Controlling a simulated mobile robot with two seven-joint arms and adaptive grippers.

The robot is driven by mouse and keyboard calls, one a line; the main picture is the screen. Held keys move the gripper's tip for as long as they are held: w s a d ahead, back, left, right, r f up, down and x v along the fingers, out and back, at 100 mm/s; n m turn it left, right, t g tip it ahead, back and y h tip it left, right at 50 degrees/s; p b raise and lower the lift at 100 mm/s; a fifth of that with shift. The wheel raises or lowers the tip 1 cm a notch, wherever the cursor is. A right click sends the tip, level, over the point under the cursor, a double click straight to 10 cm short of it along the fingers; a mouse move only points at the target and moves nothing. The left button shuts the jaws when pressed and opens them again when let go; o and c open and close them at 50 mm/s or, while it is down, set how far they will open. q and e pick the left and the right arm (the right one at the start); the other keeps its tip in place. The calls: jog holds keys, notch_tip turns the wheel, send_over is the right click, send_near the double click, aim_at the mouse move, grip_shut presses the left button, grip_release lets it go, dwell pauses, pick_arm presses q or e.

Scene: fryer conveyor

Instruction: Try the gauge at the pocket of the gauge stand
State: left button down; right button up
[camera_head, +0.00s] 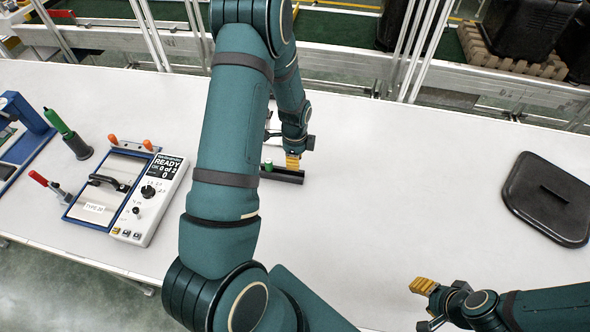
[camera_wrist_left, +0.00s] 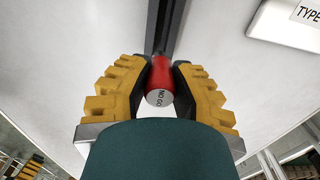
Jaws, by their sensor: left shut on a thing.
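My left gripper (camera_head: 293,160) is low over the dark gauge stand (camera_head: 288,175), a long narrow bar on the white table. A small green part (camera_head: 268,166) shows at the stand's left end in the head view. The pocket and whether the gauge touches it are hidden. My right gripper (camera_head: 424,287), with a yellow fingertip, is at lower right, away from the stand.
A tester box (camera_head: 153,198) reading "READY" stands left, beside a blue-framed fixture (camera_head: 90,204). A green-handled tool (camera_head: 62,128), a red-handled tool (camera_head: 45,184) and a blue device (camera_head: 28,116) are farther left. A black lid (camera_head: 530,205) lies right. The centre-right table is clear.

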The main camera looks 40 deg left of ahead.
pick_arm(q)
jog(key=shift+r+p, duration=0.5)
jog(key=shift+r, duration=1.05)
